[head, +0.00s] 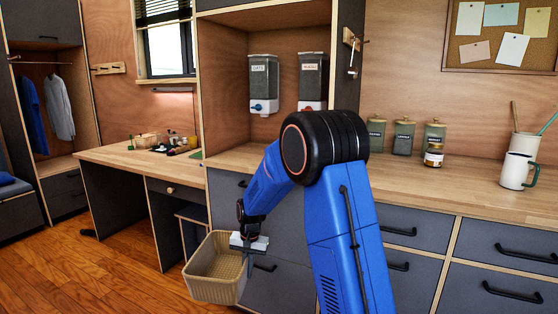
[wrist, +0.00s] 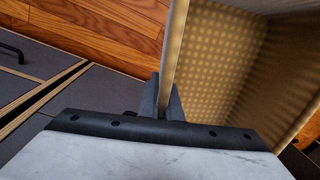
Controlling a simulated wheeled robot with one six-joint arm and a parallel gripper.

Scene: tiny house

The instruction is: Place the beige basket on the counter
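The beige basket (head: 217,280) hangs from my gripper (head: 249,243) in the head view, in front of the grey drawers and below the counter height. It is roughly upright and its open top faces up. In the wrist view the gripper's fingers (wrist: 168,98) are closed on the wall of the basket (wrist: 215,60), with the woven inside of the basket to the right. The wooden counter (head: 460,188) runs along the wall at the right, above the drawers. The lower part of the basket is near the frame's bottom edge.
Several jars (head: 403,137) and a white mug (head: 516,171) stand on the counter. Two dispensers (head: 263,84) hang in the alcove above it. Counter between the jars and mug is clear. A desk (head: 120,160) with small items and a stool (head: 193,214) are at the left.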

